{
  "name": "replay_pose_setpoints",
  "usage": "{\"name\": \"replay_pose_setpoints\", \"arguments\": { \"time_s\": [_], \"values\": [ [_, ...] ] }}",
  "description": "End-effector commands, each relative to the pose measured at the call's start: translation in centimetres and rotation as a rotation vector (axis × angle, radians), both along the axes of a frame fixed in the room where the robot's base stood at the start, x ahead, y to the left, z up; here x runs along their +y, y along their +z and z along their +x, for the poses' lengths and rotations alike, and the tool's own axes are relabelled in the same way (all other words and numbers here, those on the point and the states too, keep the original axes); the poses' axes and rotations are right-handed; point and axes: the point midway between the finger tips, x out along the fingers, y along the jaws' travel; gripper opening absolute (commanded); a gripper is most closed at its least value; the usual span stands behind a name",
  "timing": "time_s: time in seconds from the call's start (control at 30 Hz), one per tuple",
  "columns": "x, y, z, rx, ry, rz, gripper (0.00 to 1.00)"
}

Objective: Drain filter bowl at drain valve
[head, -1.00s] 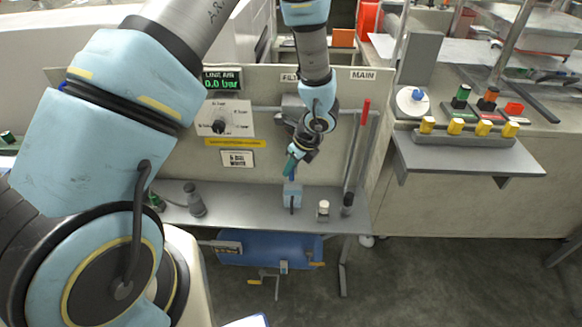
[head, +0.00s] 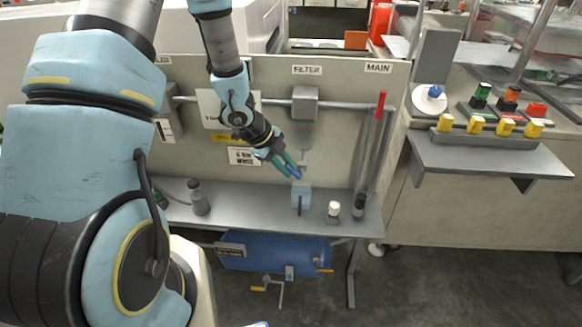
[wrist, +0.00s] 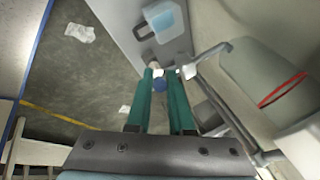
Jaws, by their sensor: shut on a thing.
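The filter's grey head (head: 304,103) sits on the pipe under the FILTER label. Its clear bowl (head: 303,133) hangs below; in the wrist view the bowl (wrist: 262,72) is at the right, with a red line around it. My gripper (head: 297,172) comes in from the left below the bowl, its teal fingers around a small blue knob that I take for the drain valve (wrist: 160,85). The fingertips partly hide it. A pale blue cup with a dark handle (head: 301,196) stands on the shelf just below; it also shows in the wrist view (wrist: 165,18).
The grey shelf (head: 250,210) also bears a dark bottle (head: 199,198), a white-capped part (head: 333,211) and a dark-capped part (head: 359,206). A red-handled lever (head: 381,104) is to the right. A blue tank (head: 272,250) is beneath the shelf.

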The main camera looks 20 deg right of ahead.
Motion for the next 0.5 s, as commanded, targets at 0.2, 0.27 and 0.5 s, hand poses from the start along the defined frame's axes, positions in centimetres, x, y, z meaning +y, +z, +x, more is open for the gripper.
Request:
{"name": "replay_pose_setpoints", "arguments": {
  "time_s": [0.2,0.27,0.5],
  "values": [
    [0.9,-1.2,0.4,0.090,0.006,-0.185,0.00],
    [1.0,-1.5,0.4,0.113,0.006,-0.237,0.00],
    [1.3,-2.7,0.6,0.201,0.004,-0.429,0.00]
  ]
}}
